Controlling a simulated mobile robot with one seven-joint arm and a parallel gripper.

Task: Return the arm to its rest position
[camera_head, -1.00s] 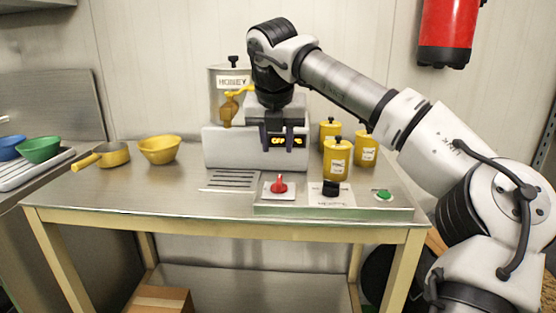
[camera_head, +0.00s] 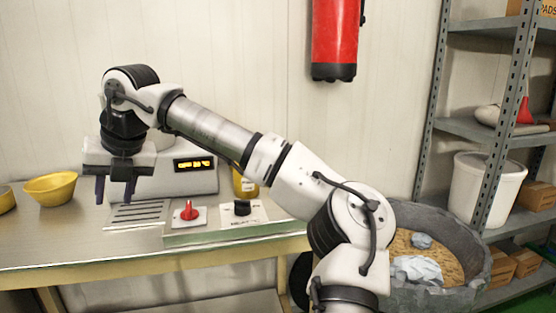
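My arm reaches from the lower right up and across to the left. My gripper (camera_head: 115,192) hangs pointing down at its end, in front of the left part of the white-and-grey machine (camera_head: 180,180). Its two dark fingers are apart with nothing seen between them. It appears above the metal table (camera_head: 60,235), near the slotted grille (camera_head: 140,214). The machine's lit display shows to the right of the gripper. My arm hides part of the machine and what stands behind it.
A control panel has a red knob (camera_head: 188,211), and a black knob (camera_head: 242,208) to its right. A yellow bowl (camera_head: 50,188) stands at left; a yellow canister (camera_head: 245,183) is partly hidden. Right are a large stone-like basin (camera_head: 455,290) and a metal shelf (camera_head: 470,125). A red extinguisher (camera_head: 335,40) hangs above.

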